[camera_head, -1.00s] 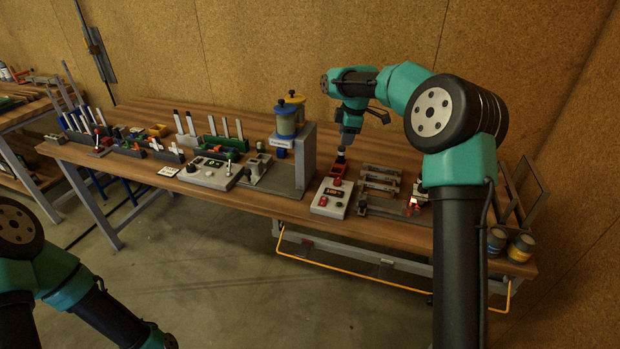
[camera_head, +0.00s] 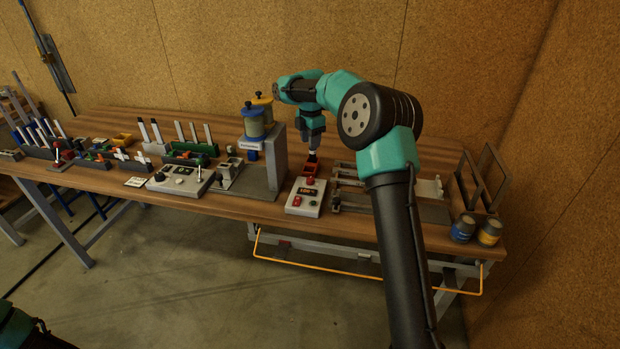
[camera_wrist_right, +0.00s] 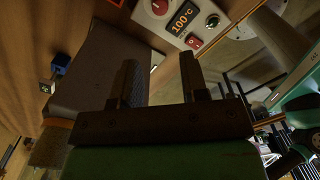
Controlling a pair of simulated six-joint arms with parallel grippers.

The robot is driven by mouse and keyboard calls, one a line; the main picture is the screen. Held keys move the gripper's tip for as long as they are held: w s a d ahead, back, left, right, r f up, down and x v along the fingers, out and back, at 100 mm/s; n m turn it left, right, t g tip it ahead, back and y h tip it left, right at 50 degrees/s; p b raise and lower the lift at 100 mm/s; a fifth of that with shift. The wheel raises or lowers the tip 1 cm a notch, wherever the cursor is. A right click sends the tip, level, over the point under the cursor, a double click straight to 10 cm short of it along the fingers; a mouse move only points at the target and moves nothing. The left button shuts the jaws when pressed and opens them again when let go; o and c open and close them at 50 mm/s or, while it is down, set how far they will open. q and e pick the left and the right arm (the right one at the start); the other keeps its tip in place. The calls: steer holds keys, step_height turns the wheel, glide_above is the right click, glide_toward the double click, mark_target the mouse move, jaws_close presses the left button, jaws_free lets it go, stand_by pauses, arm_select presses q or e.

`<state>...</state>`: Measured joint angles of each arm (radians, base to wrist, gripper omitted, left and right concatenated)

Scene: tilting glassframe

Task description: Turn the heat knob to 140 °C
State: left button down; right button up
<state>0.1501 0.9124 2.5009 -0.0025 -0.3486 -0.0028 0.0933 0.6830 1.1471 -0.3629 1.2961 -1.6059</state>
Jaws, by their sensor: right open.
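A light grey control box (camera_head: 293,208) stands on the bench. Its lit display (camera_wrist_right: 184,20) reads 100 °C in the right wrist view. I cannot tell from markings which is the heat knob. My right gripper (camera_head: 312,156) points down behind the box; in the wrist view it (camera_wrist_right: 160,78) is open and empty, apart from the controls. My left gripper is out of view.
A grey stand with blue and yellow canisters (camera_head: 256,122) rises left of the box. A red open holder (camera_head: 309,167) sits behind it. Metal racks (camera_head: 346,182) lie to the right, partly behind my arm. Two cans (camera_head: 475,229) stand at the right bench end.

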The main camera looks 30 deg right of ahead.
mark_target(310, 178)
step_height(310, 178, down, 16)
steer(key=shift+r, duration=0.2)
stand_by(0.4)
steer(key=c, duration=0.6)
steer(key=shift+c, duration=0.2)
